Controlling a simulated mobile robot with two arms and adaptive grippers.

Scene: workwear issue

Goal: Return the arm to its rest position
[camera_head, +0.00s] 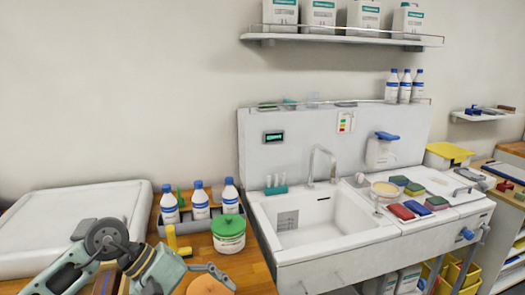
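My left arm comes in at the lower left, over the wooden bench. Its gripper (188,284) is seen from above and behind at the bottom edge. One dark finger reaches out to the right and the other points down, partly cut off by the frame edge. The fingers look spread apart, and I see nothing held between them. A round orange-brown item (208,286) shows beside the right finger, cut off by the bottom edge. My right gripper is not in view.
Close behind the gripper are a green-lidded tub (229,236), a yellow item (178,243) and a dark tray with several white bottles (200,200).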

